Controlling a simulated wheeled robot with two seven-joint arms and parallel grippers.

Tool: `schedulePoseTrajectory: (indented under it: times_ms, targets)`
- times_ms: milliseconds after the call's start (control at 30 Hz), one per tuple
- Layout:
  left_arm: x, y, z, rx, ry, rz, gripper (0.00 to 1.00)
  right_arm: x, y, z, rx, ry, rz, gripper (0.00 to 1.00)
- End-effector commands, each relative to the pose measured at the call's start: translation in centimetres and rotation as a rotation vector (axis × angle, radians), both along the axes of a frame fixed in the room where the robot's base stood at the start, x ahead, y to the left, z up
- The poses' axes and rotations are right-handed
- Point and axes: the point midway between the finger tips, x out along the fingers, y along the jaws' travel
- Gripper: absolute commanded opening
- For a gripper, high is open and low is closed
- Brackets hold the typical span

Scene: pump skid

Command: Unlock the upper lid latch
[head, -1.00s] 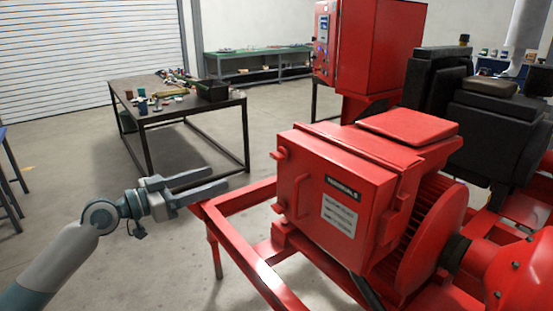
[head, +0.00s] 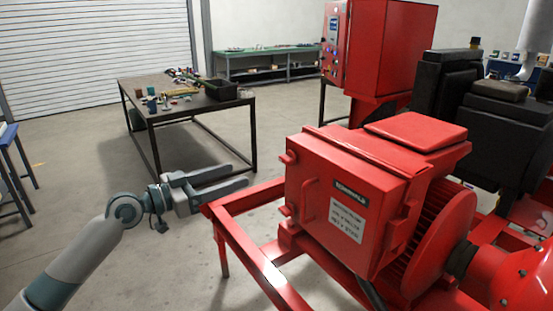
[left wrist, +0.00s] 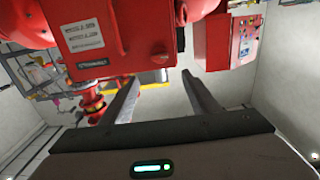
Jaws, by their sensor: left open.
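The red housing (head: 335,235) carries a nameplate and a white label on its front. Two small red latch-like tabs stick out at its left edge: an upper one (head: 289,157) and a lower one (head: 284,209). Red brackets (head: 408,212) also show at its right edge; I cannot tell surely which part is the upper lid latch. My left gripper (head: 238,177) is open and empty, left of the housing and apart from it, pointing toward it. In the left wrist view, the housing (left wrist: 118,25) appears upside down beyond the open fingers. My right gripper is not in view.
A red frame rail (head: 250,262) runs below and beside my left gripper. A dark table (head: 185,112) with small items stands behind. A red control cabinet (head: 385,50) and black machinery (head: 490,120) stand behind the housing.

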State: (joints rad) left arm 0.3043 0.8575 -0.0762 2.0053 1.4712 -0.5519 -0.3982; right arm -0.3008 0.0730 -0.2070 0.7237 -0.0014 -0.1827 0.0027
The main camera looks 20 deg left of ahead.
Motion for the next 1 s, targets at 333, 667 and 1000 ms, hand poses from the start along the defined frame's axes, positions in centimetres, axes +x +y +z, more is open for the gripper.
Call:
schedulePoseTrajectory:
  times_ms: [333, 667, 1000]
  targets:
    - [3.3, -2.6, 0.5, -0.004, 0.001, -0.001, 0.55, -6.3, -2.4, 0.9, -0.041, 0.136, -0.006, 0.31]
    - [8.0, -6.2, 0.4, -0.004, 0.002, 0.0, 0.55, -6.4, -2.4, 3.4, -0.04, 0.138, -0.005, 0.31]
    - [11.1, -8.6, 0.1, -0.001, 0.002, 0.0, 0.55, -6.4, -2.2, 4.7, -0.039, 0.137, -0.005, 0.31]
